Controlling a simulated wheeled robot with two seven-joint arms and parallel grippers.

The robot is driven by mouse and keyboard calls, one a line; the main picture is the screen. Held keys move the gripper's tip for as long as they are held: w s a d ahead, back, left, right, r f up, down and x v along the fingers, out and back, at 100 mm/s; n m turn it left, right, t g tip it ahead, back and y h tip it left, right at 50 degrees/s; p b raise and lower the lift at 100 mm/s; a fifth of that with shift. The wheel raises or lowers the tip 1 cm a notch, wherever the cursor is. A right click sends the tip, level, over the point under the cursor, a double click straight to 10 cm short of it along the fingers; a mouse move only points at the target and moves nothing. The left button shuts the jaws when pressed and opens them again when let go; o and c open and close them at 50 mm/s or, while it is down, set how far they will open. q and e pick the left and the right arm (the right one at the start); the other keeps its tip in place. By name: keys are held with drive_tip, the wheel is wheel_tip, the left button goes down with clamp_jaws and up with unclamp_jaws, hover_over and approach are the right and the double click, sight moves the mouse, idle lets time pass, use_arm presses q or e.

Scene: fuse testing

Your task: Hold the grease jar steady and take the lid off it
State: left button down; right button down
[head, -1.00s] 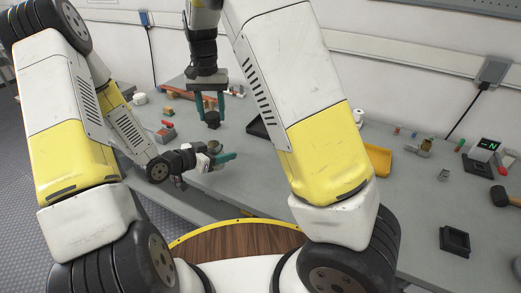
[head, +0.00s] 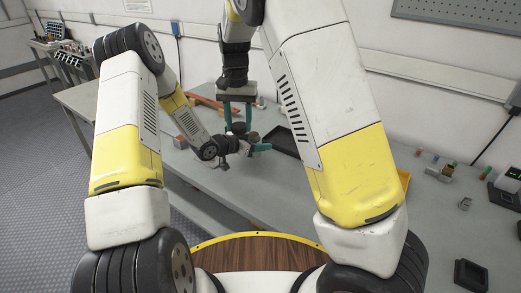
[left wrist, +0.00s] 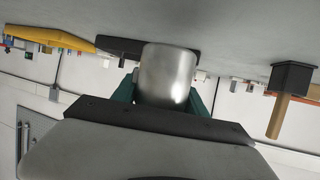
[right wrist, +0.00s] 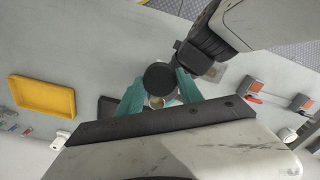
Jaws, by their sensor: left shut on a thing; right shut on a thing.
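The grease jar (left wrist: 168,75) is a silver metal cylinder between the teal fingers of my left gripper (head: 248,150), which is shut on it from the side. My right gripper (head: 238,122) points down from above, shut on the round black lid (right wrist: 159,76); the lid also shows in the head view (head: 238,128). In the head view the lid is above and left of the jar. In the right wrist view a small tan round surface shows just beside the lid. I cannot tell whether lid and jar touch.
A black tray (head: 283,141) lies on the grey bench behind the grippers. A yellow tray (right wrist: 42,95) lies farther right along the bench. A wooden-handled mallet (left wrist: 290,85) shows in the left wrist view. The bench front below my grippers is clear.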

use_arm(q)
drive_tip(key=shift+w+d, duration=0.1)
drive_tip(key=shift+w, duration=0.2)
drive_tip(key=shift+w+f, duration=0.2)
drive_tip(key=shift+f, duration=1.55)
drive_tip(key=c, duration=0.6)
unclamp_jaws()
drive_tip(key=shift+f, duration=0.15)
